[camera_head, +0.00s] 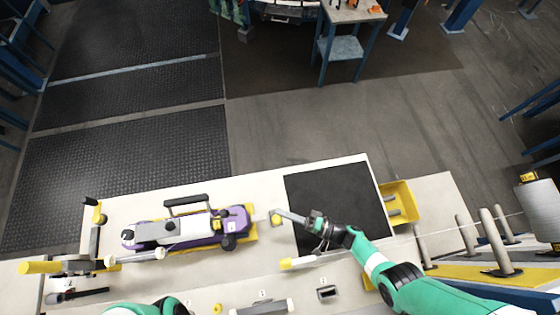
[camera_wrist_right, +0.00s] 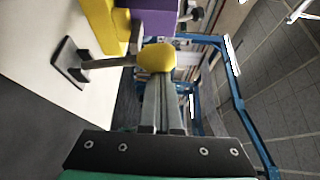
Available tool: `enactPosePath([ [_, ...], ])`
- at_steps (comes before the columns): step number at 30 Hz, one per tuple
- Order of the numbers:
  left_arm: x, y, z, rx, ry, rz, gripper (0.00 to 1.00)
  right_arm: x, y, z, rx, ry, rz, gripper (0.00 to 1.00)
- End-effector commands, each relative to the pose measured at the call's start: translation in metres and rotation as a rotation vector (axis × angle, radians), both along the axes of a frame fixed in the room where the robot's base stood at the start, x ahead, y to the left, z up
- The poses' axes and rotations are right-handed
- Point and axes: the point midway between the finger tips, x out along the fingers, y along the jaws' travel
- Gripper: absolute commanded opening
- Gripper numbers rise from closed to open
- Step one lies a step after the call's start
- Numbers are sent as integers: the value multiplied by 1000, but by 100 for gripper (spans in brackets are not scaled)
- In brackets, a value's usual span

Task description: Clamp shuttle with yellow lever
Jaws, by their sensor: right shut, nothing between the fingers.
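The purple shuttle (camera_head: 190,232) with a grey top and black handle lies in a yellow holder (camera_head: 252,236) on the white table. Its purple end (camera_wrist_right: 160,20) shows at the top of the right wrist view. A lever's yellow knob (camera_head: 275,218) is just right of the holder. In the right wrist view, the knob (camera_wrist_right: 157,57) has a grey rod ending in a dark pad at left. My right gripper (camera_head: 285,215) is shut and empty, its fingertips (camera_wrist_right: 163,82) right at the knob. I cannot tell whether they touch it. My left gripper is out of view.
A black mat (camera_head: 335,200) lies right of the knob, with a yellow bin (camera_head: 397,202) beyond it. A yellow handle (camera_head: 40,267) and clamp parts stand at the left end.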

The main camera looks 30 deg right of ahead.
Motion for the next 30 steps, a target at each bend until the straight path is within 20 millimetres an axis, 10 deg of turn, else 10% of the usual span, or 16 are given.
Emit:
enactPosePath([
  [30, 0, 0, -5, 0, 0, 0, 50, 7, -3, -2, -3, -3, -1, 0],
])
